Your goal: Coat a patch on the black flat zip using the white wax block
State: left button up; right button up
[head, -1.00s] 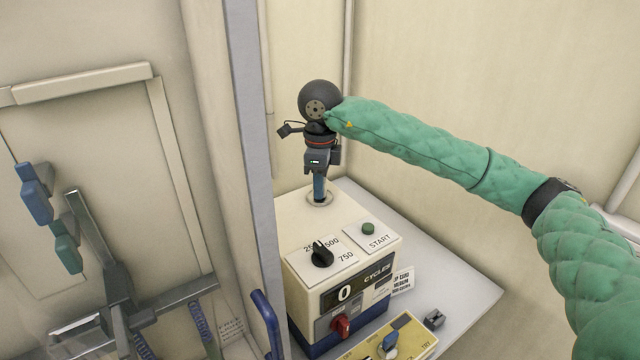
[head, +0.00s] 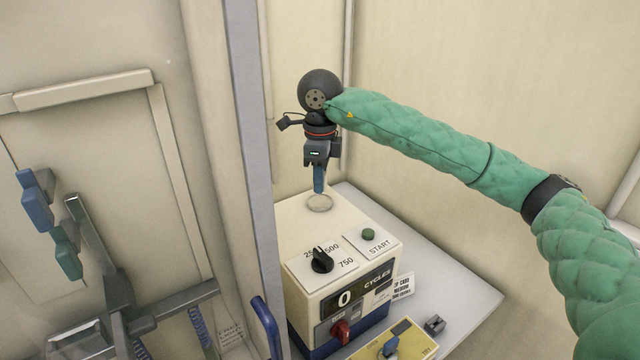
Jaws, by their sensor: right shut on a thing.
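My right gripper (head: 318,165) points straight down over the cream machine (head: 310,226). It is shut on a narrow blue piece (head: 319,180). The lower end of the blue piece is just above or at the back edge of a round ring (head: 320,203) on the machine's top; I cannot tell if they touch. The fingertips are small and partly merge with the blue piece. I cannot make out a black flat zip or a white wax block in this view. My left gripper is not in view.
The machine carries a black dial (head: 322,260), a green START button (head: 368,235), a counter reading 0 (head: 345,298) and a red knob (head: 340,332). A yellow panel (head: 422,341) and a small grey block (head: 434,325) are in front. A grey post (head: 246,150) stands at left.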

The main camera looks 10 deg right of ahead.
jog(key=shift+r, duration=1.95)
